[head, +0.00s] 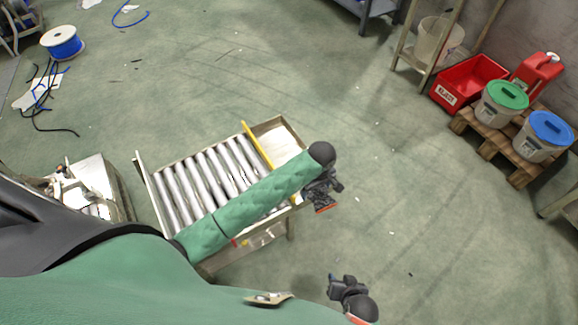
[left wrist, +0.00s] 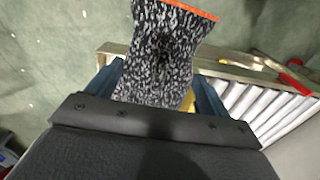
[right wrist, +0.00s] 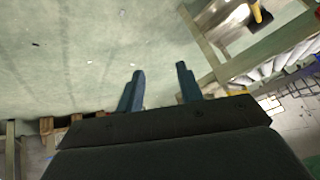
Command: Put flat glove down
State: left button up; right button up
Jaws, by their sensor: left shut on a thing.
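The glove (head: 322,187) is a speckled black-and-grey knit with an orange cuff edge. My left gripper (head: 325,180) is shut on it at the right end of the roller table. In the left wrist view the glove (left wrist: 168,45) hangs between the two blue fingers, its orange edge pointing away. It appears held above the floor, beside the table's end. My right gripper (head: 342,283) is lower in the head view, apart from the glove. In the right wrist view its fingers (right wrist: 160,88) are spread with nothing between them.
The roller table (head: 277,122) has a yellow bar (head: 257,146) and a bare end section. A blue cable spool (head: 62,43) is far left. The floor between is mostly clear.

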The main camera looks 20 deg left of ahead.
pick_arm(q)
jog(key=shift+w+f, duration=0.15)
jog(key=shift+f, duration=0.25)
jog(key=w+a+f, duration=0.4)
jog(key=w+a, duration=0.1)
jog(key=w+a+f+b, duration=0.1)
jog(key=w+a+f, duration=0.1)
jog(key=w, duration=0.1)
jog(key=shift+w+a+f, duration=0.1)
jog(key=shift+a+f, duration=0.2)
jog(key=shift+f, duration=0.1)
notch_tip(320, 180, down, 4)
jog(key=shift+r, duration=0.15)
pick_arm(e)
jog(key=f, duration=0.3)
jog(key=s+f, duration=0.1)
jog(key=f, duration=0.1)
jog(key=shift+a+f, duration=0.1)
jog(key=shift+f, duration=0.1)
pick_arm(q)
jog(key=shift+f, duration=0.2)
pick_arm(e)
jog(key=shift+r, duration=0.1)
